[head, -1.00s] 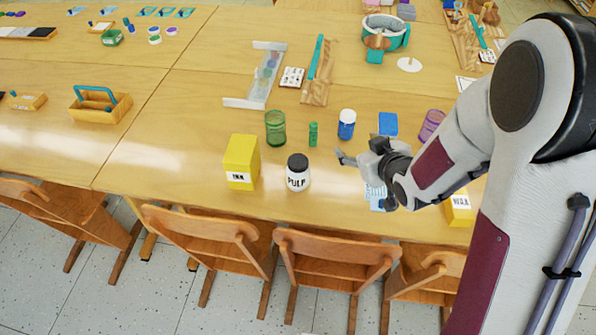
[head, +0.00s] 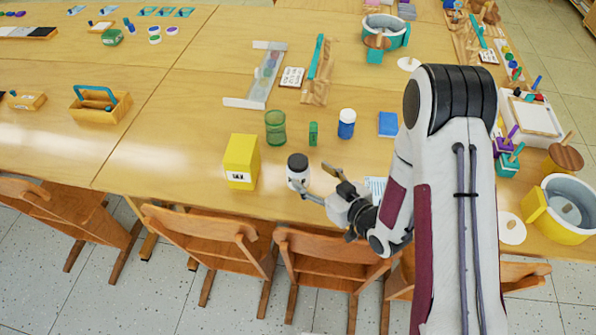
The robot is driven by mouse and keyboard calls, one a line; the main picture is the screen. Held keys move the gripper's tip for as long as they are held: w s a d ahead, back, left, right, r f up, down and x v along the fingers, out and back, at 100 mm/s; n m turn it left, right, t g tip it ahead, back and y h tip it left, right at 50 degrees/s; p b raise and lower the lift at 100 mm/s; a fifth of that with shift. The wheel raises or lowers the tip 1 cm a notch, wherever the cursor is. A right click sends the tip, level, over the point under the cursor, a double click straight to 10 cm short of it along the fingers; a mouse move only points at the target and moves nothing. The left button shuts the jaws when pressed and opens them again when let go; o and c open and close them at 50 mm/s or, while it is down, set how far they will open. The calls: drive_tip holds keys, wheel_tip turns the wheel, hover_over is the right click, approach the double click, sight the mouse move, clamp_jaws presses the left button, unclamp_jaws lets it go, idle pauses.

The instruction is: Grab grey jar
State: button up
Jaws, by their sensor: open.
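The grey jar (head: 297,163), with a dark lid and a pale body, stands upright on the wooden table near its front edge. My gripper (head: 308,175) is open just to the right of the jar and points left toward it. One fingertip overlaps the front of the jar's lower body in the picture; the other is to the right of the lid. I cannot tell whether either finger touches the jar. The jar's label is mostly hidden by the near finger.
A yellow box (head: 240,160) stands left of the jar. Wooden chairs (head: 330,258) line the front edge.

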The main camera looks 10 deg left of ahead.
sight(304, 168)
idle(0.4)
drive_tip(key=shift+x, duration=1.25)
drive_tip(key=shift+f, duration=0.1)
drive_tip(key=shift+a, duration=0.1)
drive_tip(key=shift+x, duration=2.55)
drive_tip(key=shift+w, duration=0.15)
drive_tip(key=shift+r, duration=0.25)
drive_tip(key=c, duration=1.5)
